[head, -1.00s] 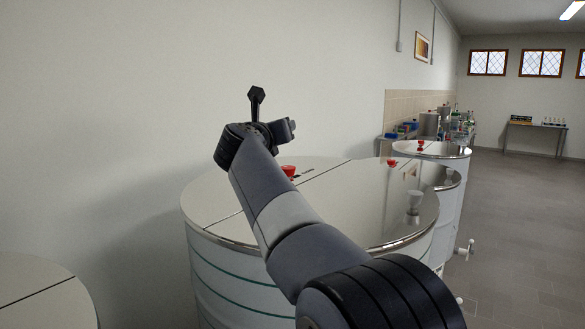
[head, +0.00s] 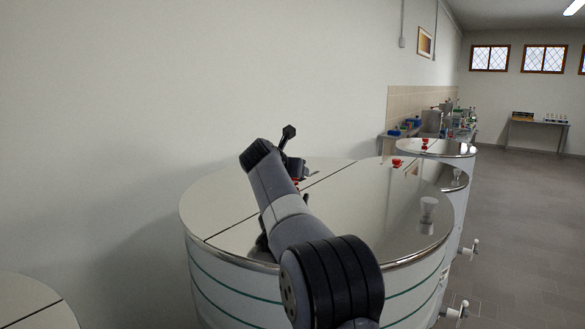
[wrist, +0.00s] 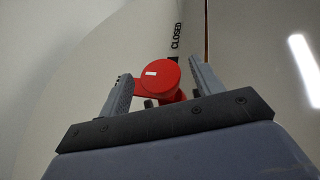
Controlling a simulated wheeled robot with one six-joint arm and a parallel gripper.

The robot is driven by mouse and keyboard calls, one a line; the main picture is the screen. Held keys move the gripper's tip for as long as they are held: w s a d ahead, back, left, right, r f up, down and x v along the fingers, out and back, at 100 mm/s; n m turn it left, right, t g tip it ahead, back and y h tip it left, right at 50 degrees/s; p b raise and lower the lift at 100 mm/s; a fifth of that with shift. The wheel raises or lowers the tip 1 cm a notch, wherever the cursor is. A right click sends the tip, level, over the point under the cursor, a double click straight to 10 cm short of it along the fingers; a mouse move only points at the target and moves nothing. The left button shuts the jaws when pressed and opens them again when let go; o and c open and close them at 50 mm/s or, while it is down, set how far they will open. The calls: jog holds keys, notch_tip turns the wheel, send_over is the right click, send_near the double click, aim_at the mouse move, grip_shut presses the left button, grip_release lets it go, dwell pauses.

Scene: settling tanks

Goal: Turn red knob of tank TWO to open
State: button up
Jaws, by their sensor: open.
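A red knob (wrist: 156,76) with a small white mark on its top fills the middle of the wrist view. My gripper (wrist: 162,78) is open, with one finger on each side of the knob; I cannot tell whether either touches it. The word CLOSED is printed on the lid just beyond the knob. In the head view my gripper (head: 294,168) is low over the near tank's lid (head: 370,200), and only a bit of the red knob (head: 296,184) shows beneath it. No tank number is readable.
More tanks stand behind to the right, with red knobs (head: 397,163) and (head: 425,144) on their lids. Another lid (head: 30,300) is at the lower left. The wall (head: 120,100) is close on the left; open floor (head: 525,210) lies to the right.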

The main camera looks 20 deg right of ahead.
jog(key=shift+x, duration=0.9)
